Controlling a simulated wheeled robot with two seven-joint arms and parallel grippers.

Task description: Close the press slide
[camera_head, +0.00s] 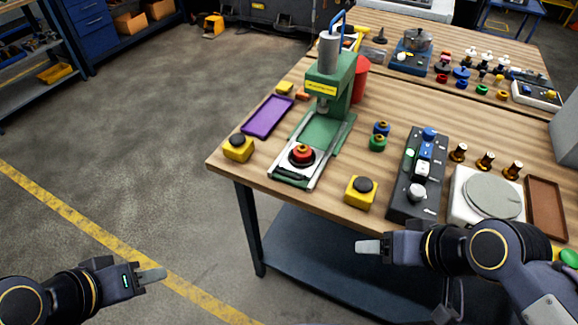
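The green press (333,85) stands upright on the wooden table. Its metal slide (290,174) is drawn out toward the table's front edge. A black and red round piece (302,154) sits on the slide, in front of the press column. My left gripper (152,276) is at the lower left over the floor, well away from the press. My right gripper (368,246) is in front of the table edge, below and right of the slide. Neither touches the slide.
Yellow button boxes stand left (238,148) and right (361,191) of the slide. A purple tray (267,116) lies left of the press. A black control panel (405,185) and a white scale (487,196) stand right. The floor (130,130) left of the table is clear.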

